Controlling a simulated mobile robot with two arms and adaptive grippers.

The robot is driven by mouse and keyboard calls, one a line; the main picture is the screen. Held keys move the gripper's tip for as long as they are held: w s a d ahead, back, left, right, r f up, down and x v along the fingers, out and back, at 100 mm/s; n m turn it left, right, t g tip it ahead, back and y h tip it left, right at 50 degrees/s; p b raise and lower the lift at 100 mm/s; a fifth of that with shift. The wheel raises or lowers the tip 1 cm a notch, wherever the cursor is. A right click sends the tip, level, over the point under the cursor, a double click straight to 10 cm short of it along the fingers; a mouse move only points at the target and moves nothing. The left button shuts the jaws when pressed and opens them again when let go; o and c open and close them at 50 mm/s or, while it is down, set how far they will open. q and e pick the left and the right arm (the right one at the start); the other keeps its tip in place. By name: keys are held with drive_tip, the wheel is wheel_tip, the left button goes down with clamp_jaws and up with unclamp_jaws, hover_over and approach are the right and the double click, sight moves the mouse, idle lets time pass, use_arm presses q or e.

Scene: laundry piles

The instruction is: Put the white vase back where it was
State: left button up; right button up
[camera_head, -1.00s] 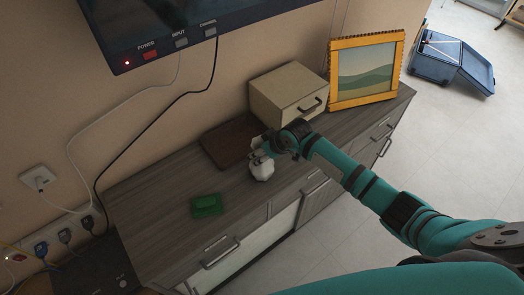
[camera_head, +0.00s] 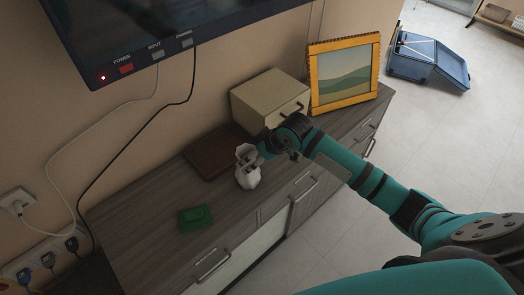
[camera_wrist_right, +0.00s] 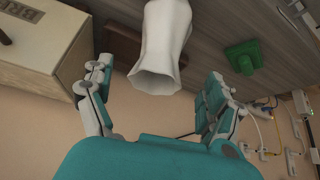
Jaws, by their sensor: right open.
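The white vase (camera_head: 248,176) stands upright on the wooden cabinet (camera_head: 140,224), in front of the brown board. My right gripper (camera_head: 251,156) is at the vase's upper part, coming from the right. In the right wrist view the vase (camera_wrist_right: 165,38) shows with its open mouth toward my palm. The right gripper (camera_wrist_right: 157,77) is open there, one finger on each side of the vase with visible gaps. My left gripper is not in view.
The brown board (camera_head: 209,155) lies behind the vase. A cream drawer box (camera_head: 263,98) and a yellow-framed picture (camera_head: 343,73) stand to the right. A green object (camera_head: 195,217) lies to the left. The cabinet's left top has free room. A screen (camera_head: 150,25) hangs above.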

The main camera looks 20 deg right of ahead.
drive_tip(key=v, duration=0.5)
idle(0.4)
